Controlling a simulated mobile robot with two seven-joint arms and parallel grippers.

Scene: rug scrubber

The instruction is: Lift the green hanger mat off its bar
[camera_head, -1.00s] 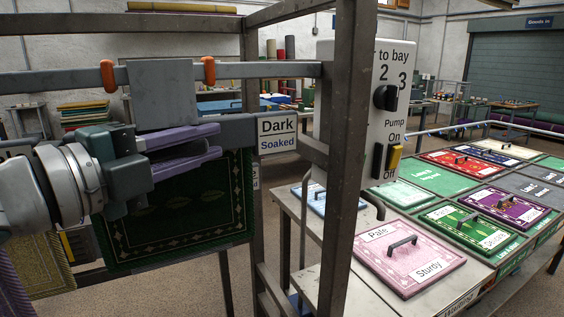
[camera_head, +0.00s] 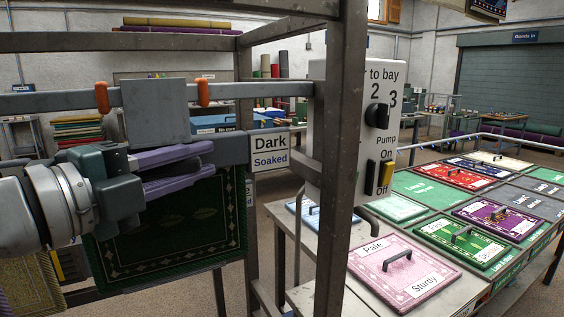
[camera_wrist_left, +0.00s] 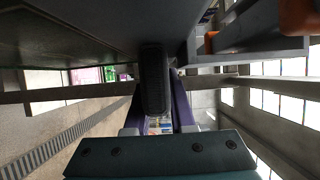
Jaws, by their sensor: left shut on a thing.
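The green hanger mat (camera_head: 170,245) hangs at the left of the head view, dark green with a patterned border and leaf shapes. A grey plate (camera_head: 157,112) and two orange hooks (camera_head: 203,92) sit above it at the grey bar (camera_head: 260,92). My left gripper (camera_head: 207,161) has purple fingers and is in front of the mat's upper part. In the left wrist view its fingers (camera_wrist_left: 158,110) are closed around a dark rounded grip (camera_wrist_left: 153,78). The mat's top edge is hidden behind my gripper. My right gripper is not in view.
A grey frame post (camera_head: 330,160) stands right of the mat, with a "Dark Soaked" sign (camera_head: 270,151) beside it. A white pump control panel (camera_head: 355,130) is behind the post. A bench with labelled mats, including a pink one (camera_head: 400,268), fills the right.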

